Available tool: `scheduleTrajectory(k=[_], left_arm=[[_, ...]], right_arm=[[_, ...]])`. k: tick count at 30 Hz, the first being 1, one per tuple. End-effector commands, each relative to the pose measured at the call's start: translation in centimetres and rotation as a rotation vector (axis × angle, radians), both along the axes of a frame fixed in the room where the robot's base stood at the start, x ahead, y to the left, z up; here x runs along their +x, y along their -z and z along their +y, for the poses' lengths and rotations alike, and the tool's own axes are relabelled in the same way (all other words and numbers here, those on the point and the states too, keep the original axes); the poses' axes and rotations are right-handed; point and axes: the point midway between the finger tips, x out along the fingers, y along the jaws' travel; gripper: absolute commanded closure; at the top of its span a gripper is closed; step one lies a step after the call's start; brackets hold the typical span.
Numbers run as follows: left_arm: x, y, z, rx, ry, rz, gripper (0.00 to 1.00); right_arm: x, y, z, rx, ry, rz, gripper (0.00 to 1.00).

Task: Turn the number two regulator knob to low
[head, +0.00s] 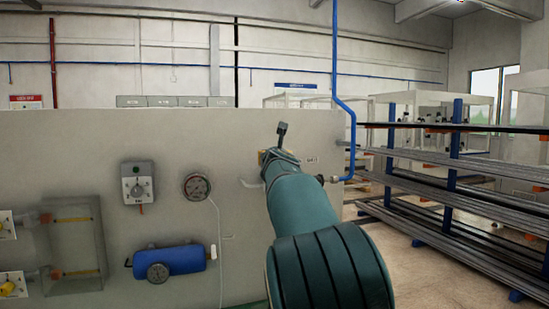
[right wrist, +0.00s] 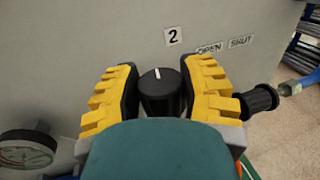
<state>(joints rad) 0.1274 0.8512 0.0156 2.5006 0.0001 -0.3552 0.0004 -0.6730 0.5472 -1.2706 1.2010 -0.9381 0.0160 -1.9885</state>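The number two regulator knob (right wrist: 160,94) is round and black, with a short white pointer line that points nearly straight up in the right wrist view. A "2" label (right wrist: 173,36) is on the panel above it. My right gripper (right wrist: 160,88) has one yellow finger on each side of the knob, and the dark pads appear to touch it. Part of the knob's lower side is hidden by my teal gripper body. In the head view my right arm reaches to the panel and hides the knob; the right gripper (head: 268,157) is mostly hidden too. My left gripper is not in view.
The grey panel (head: 90,140) carries a pressure gauge (head: 197,187), a dial box (head: 138,183) and a blue cylinder (head: 170,261). A blue pipe (head: 351,150) runs at the panel's right edge. "OPEN" and "SHUT" labels (right wrist: 225,45) sit right of the knob. A bar rack (head: 450,180) stands beyond.

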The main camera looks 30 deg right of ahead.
Motion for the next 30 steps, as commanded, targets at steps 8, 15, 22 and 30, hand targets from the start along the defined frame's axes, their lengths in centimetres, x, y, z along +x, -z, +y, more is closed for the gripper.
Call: scheduleTrajectory(k=[8, 15, 22, 30], left_arm=[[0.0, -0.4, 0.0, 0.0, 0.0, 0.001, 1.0], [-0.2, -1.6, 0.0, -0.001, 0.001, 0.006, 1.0], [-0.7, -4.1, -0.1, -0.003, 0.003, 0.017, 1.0], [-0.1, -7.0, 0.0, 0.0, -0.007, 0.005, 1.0]], right_arm=[[0.0, 0.0, 0.0, 0.002, -0.026, 0.001, 0.93], [-0.1, -0.1, -0.2, 0.004, -0.106, 0.001, 0.94], [-0.1, -0.4, -0.4, 0.004, -0.286, 0.001, 0.94], [0.0, -0.2, -0.3, 0.001, -0.542, 0.005, 0.93]])
